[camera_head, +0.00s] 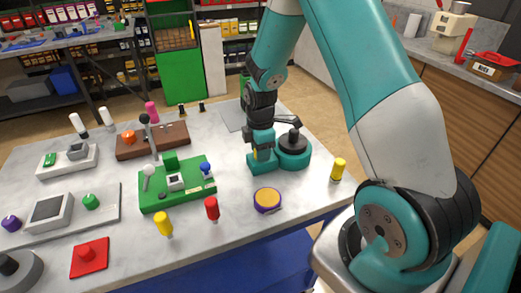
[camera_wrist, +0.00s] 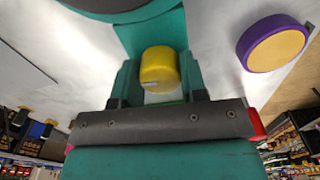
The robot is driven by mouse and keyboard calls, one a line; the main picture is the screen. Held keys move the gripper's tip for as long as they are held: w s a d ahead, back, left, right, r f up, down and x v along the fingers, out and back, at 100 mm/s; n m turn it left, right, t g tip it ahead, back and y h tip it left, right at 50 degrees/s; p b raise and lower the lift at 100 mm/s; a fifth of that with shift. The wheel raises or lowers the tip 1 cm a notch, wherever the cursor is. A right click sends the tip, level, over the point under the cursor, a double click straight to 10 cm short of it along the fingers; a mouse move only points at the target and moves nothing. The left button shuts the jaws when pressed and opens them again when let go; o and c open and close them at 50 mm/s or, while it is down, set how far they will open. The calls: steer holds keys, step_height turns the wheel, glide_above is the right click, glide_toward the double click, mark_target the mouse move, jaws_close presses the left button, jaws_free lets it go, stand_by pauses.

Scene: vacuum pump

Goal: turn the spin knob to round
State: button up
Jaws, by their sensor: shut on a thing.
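The teal vacuum pump (camera_head: 291,153) stands at the right part of the grey table, with a black top and a low teal block on its left side. A yellow knob (camera_wrist: 158,66) sits on the pump's teal block in the wrist view; it seems to be the spin knob. My gripper (camera_head: 261,153) reaches down onto that block. In the wrist view its two teal fingers (camera_wrist: 158,78) are on either side of the yellow knob, shut on it. In the head view the knob is mostly hidden by my gripper. I cannot read any setting mark.
A purple and yellow round button (camera_head: 267,198) lies in front of the pump. A yellow-capped post (camera_head: 338,168) stands to the right. A green panel (camera_head: 176,185) with a lever and knobs is to the left, with a red-capped post (camera_head: 212,210) near it.

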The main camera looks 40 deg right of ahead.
steer(key=m, duration=0.8)
steer(key=shift+m, duration=0.3)
steer(key=m, duration=1.3)
steer(key=shift+m, duration=0.3)
steer(key=m, duration=0.4)
steer(key=shift+b, duration=0.3)
steer(key=m, duration=0.4)
steer(key=shift+m, duration=2.4)
